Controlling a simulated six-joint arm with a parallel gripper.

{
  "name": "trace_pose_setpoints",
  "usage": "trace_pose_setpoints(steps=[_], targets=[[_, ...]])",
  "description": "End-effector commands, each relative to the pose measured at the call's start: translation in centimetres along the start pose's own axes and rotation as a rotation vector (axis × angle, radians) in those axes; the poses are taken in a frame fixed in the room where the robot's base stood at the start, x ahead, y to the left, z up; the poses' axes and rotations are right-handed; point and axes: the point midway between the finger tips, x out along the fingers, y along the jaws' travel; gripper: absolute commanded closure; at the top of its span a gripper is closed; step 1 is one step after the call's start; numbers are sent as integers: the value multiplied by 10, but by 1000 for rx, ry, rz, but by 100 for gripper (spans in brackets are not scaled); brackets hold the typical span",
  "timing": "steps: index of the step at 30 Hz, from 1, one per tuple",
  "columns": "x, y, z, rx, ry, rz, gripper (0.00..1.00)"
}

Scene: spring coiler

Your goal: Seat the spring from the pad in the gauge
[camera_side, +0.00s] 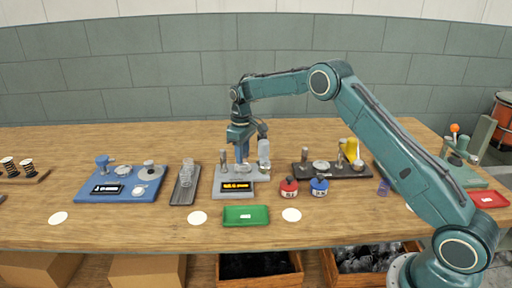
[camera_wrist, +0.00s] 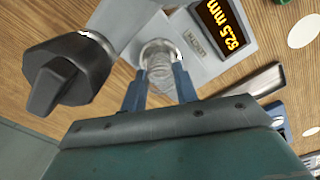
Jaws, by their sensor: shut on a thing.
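My gripper (camera_side: 241,158) points down over the grey gauge (camera_side: 222,190), which has a lit orange display. In the wrist view the two blue fingers of my gripper (camera_wrist: 160,84) are closed on a pale coil spring (camera_wrist: 159,70). A dark knob (camera_wrist: 62,78) on a post stands close to the left of the fingers.
A green tray (camera_side: 247,215) lies in front. The front table edge is mostly free.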

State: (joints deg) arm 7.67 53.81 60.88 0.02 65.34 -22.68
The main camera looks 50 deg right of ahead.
Motion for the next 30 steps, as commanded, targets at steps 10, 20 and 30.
trace_pose_setpoints(steps=[10, 20, 30], targets=[[5, 0, 0, 0, 1, 0, 83], [5, 0, 0, 0, 1, 0, 83], [5, 0, 0, 0, 0, 0, 45]])
